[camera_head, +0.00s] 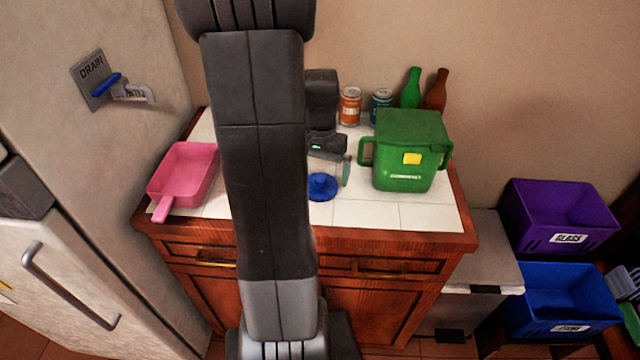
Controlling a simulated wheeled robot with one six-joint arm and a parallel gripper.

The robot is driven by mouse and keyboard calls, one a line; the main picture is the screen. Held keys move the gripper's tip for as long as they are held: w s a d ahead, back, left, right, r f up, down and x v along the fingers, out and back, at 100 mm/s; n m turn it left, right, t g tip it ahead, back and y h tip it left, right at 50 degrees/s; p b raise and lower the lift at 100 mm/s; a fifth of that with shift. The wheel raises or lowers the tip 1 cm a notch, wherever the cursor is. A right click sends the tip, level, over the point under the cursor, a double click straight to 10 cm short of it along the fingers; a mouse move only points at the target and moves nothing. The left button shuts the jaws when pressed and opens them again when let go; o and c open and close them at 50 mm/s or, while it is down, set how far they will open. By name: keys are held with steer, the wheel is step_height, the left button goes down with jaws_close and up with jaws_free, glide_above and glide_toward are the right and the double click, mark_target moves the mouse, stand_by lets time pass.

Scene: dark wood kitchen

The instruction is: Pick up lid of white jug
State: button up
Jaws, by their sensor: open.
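No white jug is clearly visible; my arm hides the middle of the counter. A round blue piece (322,187), which looks like a lid, lies on the white tiled counter top (420,214), just right of my arm. A pale, see-through container (345,170) shows in part directly behind it; I cannot tell if this is the jug. My gripper (330,158) is partly hidden behind my arm, close above the container and behind the blue piece. It is open, and I see nothing held in it.
A green lidded bin (405,155) stands close on the right. An orange can (350,107), a blue-green can (381,108), a green bottle (411,90) and a brown bottle (436,92) stand behind. A pink dustpan-like tray (184,172) is left. The counter's front right is clear.

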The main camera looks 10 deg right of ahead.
mark_target(322, 187)
step_height(322, 187, down, 2)
steer(key=shift+f, duration=0.5)
steer(key=shift+c, duration=0.4)
steer(key=c, duration=0.8)
